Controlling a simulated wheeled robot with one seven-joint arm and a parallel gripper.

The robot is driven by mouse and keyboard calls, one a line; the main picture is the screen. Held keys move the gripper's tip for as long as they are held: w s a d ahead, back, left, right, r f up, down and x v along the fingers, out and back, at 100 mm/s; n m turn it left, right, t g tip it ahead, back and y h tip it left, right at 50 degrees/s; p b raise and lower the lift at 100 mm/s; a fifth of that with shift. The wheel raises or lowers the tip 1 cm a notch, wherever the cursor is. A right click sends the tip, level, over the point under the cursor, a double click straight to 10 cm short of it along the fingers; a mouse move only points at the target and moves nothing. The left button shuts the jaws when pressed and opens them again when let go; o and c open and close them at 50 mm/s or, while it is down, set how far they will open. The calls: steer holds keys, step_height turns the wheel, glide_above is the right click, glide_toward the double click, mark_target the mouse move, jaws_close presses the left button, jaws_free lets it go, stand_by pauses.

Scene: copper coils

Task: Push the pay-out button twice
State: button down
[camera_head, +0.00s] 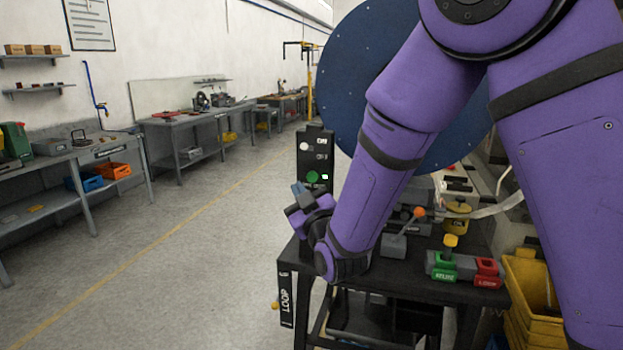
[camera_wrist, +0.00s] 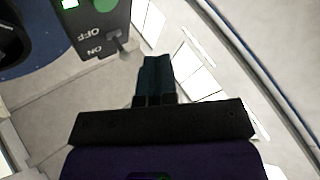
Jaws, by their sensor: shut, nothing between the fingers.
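A black control box (camera_head: 314,160) stands at the near table's back left corner. It carries a round green button (camera_head: 312,177), a small lit green square (camera_head: 325,177) and a white round part (camera_head: 304,146). I cannot read which is the pay-out button. My gripper (camera_head: 299,188) is shut and empty, just in front of and below the green button. In the wrist view the fingers (camera_wrist: 155,68) point past the box's lower edge, apart from it. The green button (camera_wrist: 106,4) is partly cut off at the top, near a toggle switch (camera_wrist: 119,43) marked ON and OFF.
A large blue disc (camera_head: 350,75) stands behind my arm. The black table (camera_head: 385,280) holds an orange-knobbed lever (camera_head: 418,213), a green block (camera_head: 442,268) and a red block (camera_head: 487,272). Yellow bins (camera_head: 530,290) stand at right. The floor at left is clear.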

mark_target(309, 181)
steer(key=s, duration=0.1)
steer(key=s+a, duration=0.1)
steer(key=s, duration=0.1)
steer(key=shift+a, duration=0.1)
stand_by(0.4)
steer(key=shift+w+d, duration=0.5)
steer(key=shift+w, duration=0.85)
steer(key=shift+w+d, duration=0.55)
steer(key=shift+w, duration=0.85)
steer(key=shift+w+d, duration=0.5)
steer(key=shift+w, duration=0.85)
steer(key=shift+w, duration=0.15)
steer(key=shift+w+d, duration=0.1)
steer(key=shift+w, duration=0.15)
steer(key=shift+w+d, duration=0.2)
steer(key=shift+w, duration=0.25)
steer(key=shift+s, duration=0.15)
steer(key=shift+s+a, duration=0.3)
steer(key=shift+s, duration=0.4)
